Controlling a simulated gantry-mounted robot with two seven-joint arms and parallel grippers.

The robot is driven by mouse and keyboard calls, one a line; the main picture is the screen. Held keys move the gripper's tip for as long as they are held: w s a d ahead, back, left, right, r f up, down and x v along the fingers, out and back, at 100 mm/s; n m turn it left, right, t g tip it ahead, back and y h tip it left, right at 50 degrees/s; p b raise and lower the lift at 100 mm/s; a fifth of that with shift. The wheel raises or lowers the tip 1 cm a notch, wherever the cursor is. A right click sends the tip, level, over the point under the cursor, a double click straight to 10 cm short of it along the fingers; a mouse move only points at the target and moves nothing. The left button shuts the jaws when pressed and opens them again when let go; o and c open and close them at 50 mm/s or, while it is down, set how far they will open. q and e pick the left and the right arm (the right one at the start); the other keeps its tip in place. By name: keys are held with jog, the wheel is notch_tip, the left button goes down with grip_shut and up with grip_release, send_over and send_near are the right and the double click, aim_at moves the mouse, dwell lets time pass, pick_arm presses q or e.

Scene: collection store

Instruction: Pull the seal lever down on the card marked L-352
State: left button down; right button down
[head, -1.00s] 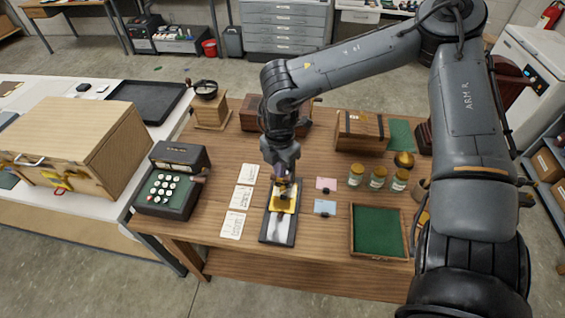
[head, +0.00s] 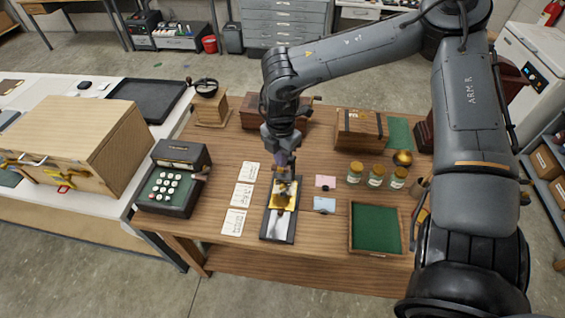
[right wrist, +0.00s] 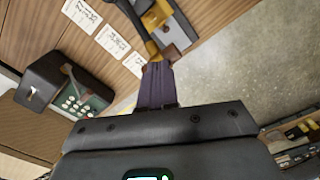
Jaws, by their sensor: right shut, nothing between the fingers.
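The seal press (head: 283,197) is a brass-yellow body on a dark, long base with a pale patch at its near end. It stands on the wooden table, and also shows in the right wrist view (right wrist: 158,22). Three white cards (head: 242,195) lie in a column left of it. Their print is too small to read, so I cannot tell which is L-352. My right gripper (head: 284,172) is shut and empty, just above the far part of the press. Its fingers (right wrist: 157,66) hide part of the press; I cannot tell whether they touch it. My left gripper is not in view.
A keyed machine (head: 172,180) stands at the left edge, a wooden box (head: 361,130) behind.

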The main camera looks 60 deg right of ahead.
jog(key=shift+r+p, duration=1.7)
jog(key=shift+r, duration=0.8)
